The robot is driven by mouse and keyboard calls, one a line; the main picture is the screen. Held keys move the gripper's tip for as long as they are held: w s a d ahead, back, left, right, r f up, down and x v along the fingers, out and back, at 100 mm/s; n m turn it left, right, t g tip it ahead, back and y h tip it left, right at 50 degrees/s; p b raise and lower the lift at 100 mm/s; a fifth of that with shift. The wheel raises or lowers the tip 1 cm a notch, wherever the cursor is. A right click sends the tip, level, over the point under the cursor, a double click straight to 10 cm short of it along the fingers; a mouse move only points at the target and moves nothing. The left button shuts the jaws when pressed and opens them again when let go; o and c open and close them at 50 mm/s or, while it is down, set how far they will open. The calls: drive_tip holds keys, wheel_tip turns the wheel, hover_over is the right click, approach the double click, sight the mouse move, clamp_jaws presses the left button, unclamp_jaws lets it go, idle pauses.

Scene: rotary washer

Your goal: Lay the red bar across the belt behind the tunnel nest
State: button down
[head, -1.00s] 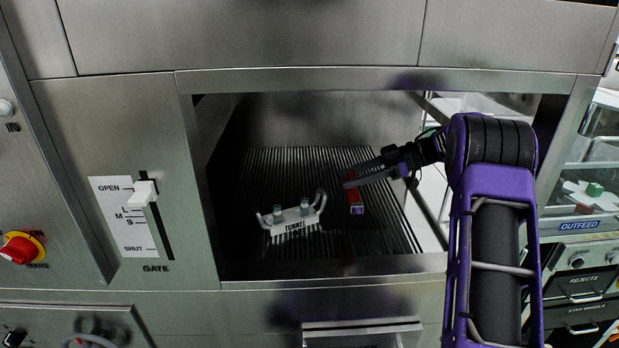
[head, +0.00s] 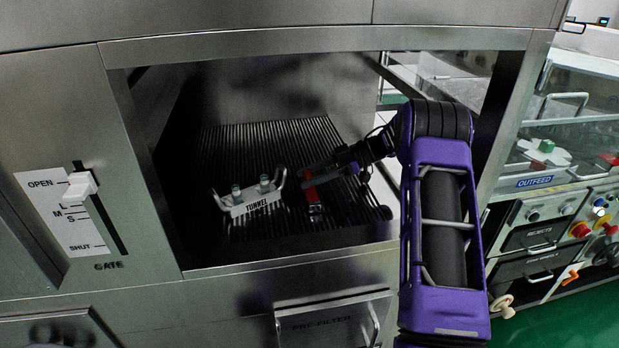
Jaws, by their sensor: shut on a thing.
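The red bar (head: 311,194) is in the grip of my gripper (head: 308,180), inside the tunnel opening, just right of the tunnel nest. The bar points roughly toward the front of the opening. I cannot tell whether it touches the belt. The tunnel nest (head: 251,206) is a white holder labelled TUNNEL with a raised handle at each end and two small greenish vials in it. It stands on the dark ribbed belt (head: 268,141). My gripper reaches in from the right and is shut on the bar.
The opening's front sill (head: 290,258) and right post (head: 505,105) frame the space around my arm. The gate slider (head: 80,186) at left is near OPEN. The belt behind the nest is bare. The outfeed cabinet (head: 545,181) stands at right.

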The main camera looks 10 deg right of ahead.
drive_tip(key=shift+f, duration=0.15)
drive_tip(key=shift+c, duration=1.6)
unclamp_jaws()
drive_tip(key=v, duration=0.7)
drive_tip(key=shift+d+r, duration=0.2)
drive_tip(key=shift+d, duration=0.05)
